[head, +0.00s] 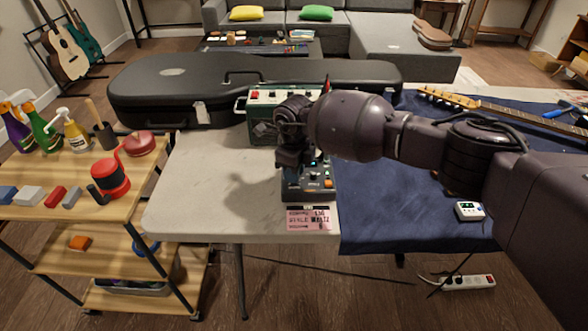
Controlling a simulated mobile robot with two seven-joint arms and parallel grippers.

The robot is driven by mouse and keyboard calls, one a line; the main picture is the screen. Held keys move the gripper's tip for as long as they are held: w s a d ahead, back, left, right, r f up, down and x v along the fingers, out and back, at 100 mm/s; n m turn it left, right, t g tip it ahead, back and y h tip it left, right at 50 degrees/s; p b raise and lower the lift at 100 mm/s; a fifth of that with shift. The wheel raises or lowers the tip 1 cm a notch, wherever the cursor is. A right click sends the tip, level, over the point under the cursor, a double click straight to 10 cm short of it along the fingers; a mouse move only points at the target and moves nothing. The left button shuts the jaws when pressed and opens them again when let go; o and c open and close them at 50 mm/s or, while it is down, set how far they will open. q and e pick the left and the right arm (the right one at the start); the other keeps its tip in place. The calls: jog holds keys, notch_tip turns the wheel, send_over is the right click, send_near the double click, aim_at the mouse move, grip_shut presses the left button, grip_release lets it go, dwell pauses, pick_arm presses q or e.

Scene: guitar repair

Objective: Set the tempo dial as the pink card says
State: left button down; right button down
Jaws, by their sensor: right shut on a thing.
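The pink card (309,217) lies at the front edge of the white table. Dark print shows on it; one line looks like "WORLD WALTZ" with "130" above, but it is small and blurred. Just behind it stands a small dark device (296,190) with orange and light knobs and a small blue light. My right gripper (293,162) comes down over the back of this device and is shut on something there. The gripper and arm hide the tempo dial, so I cannot see its setting. My left gripper is not in view.
A green amplifier-like box (262,97) and a black guitar case (180,90) stand behind the device. A guitar neck (510,107) and a small white meter (469,210) lie on the blue cloth (400,228) at right. The white table (215,185) is clear left of the device.

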jog(key=m, duration=0.2)
jog(key=m+p, duration=0.1)
jog(key=shift+r+m, duration=0.3)
jog(key=shift+m, duration=0.1)
jog(key=m+p, duration=0.1)
jog(key=m, duration=0.1)
jog(key=shift+f+m, duration=0.1)
jog(key=shift+m, duration=0.2)
jog(key=shift+f+m+p, duration=0.1)
jog(key=shift+m+p, duration=0.5)
jog(key=shift+m, duration=1)
jog(key=shift+f, duration=0.1)
jog(key=c, duration=1.1)
grip_release()
jog(key=shift+o, duration=0.5)
